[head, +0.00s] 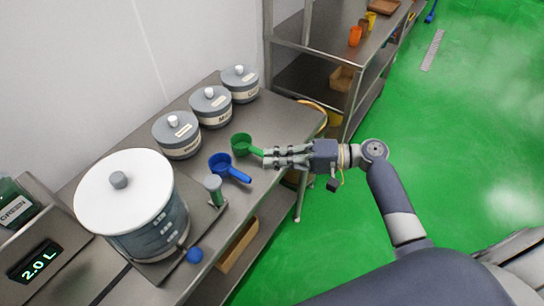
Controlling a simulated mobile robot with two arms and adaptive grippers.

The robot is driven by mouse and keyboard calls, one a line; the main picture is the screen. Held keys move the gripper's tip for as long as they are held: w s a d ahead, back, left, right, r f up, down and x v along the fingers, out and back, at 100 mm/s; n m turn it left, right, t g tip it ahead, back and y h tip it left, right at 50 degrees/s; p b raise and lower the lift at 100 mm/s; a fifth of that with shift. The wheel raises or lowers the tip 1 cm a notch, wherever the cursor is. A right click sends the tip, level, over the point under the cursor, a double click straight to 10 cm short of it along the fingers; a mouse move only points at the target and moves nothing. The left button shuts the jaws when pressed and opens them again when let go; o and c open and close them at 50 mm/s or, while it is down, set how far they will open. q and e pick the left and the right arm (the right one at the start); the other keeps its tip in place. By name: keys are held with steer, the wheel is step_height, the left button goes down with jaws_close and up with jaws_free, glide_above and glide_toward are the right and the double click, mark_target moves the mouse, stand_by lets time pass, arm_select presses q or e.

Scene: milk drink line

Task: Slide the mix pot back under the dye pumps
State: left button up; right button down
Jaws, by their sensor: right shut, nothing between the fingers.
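A large grey pot (160,243) with a white lid stands at the left of the steel table, on a flat plate. It bears level marks and is the likely mix pot, though I cannot read a name on it. A dark green container labelled GREEN (15,209) shows at the left edge, cut off by the frame. It may belong to the dye pumps; I see no other pump clearly. My right gripper (268,158) is shut and empty over the table's right side, with its tips by the green scoop's handle, well apart from the pot. My left gripper is out of view.
A green scoop (241,144) and a blue scoop (221,164) lie on the table (110,150). Several lidded grey canisters (177,140) stand behind them. A display (38,262) reads 2.0 L.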

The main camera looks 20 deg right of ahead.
steer(key=w+a+f+p, duration=0.1)
steer(key=a+p, duration=0.3)
steer(key=a, duration=0.6)
steer(key=shift+w+f, duration=0.2)
steer(key=shift+f, duration=0.05)
